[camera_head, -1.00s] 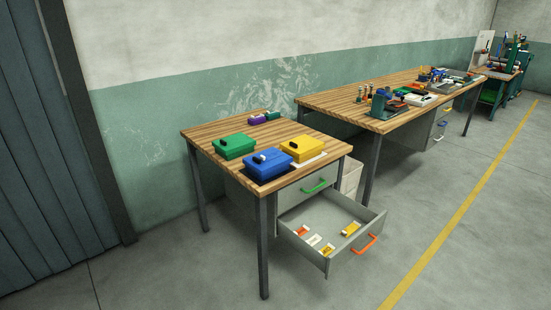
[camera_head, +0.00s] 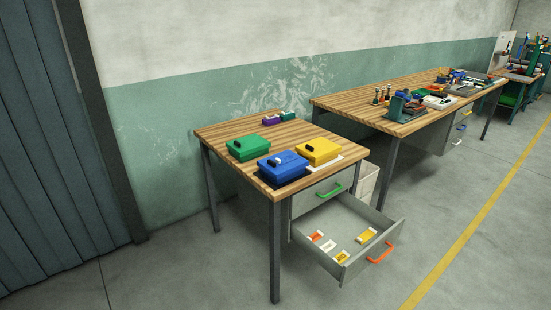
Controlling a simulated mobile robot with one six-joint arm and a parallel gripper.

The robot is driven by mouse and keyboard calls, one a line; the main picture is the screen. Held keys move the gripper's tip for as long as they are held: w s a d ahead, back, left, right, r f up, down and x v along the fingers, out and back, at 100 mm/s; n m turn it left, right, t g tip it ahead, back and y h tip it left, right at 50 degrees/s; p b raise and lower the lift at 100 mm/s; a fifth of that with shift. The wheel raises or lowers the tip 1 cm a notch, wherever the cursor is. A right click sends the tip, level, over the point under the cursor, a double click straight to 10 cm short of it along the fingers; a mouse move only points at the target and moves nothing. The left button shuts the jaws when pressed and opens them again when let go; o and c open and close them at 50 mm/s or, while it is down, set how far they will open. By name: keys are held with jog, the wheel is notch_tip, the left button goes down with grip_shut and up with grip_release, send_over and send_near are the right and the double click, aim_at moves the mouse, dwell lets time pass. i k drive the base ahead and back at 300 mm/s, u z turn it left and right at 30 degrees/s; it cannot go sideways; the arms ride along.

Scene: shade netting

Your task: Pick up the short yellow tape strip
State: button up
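An open grey drawer (camera_head: 372,220) under the near wooden table holds several small flat pieces. Two show yellow: a yellow-orange piece (camera_head: 366,235) at the right and a yellow-and-white piece (camera_head: 341,257) near the front. An orange-and-white piece (camera_head: 317,236) and a whitish piece (camera_head: 328,246) lie at the left. The pieces are too small to tell which is the short yellow tape strip. A long yellow line (camera_head: 481,211) runs along the floor at the right. My gripper is not in view.
The near table (camera_head: 222,131) carries a green box (camera_head: 248,148), a blue box (camera_head: 283,166) and a yellow box (camera_head: 317,151). A longer bench (camera_head: 345,102) with tools stands behind at the right. The open drawer juts over the floor. The floor (camera_head: 180,280) in front is clear.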

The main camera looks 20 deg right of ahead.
aim_at(364, 236)
jog(key=i, duration=0.75)
jog(key=z, duration=4.65)
jog(key=i, duration=0.1)
jog(key=u, duration=3.15)
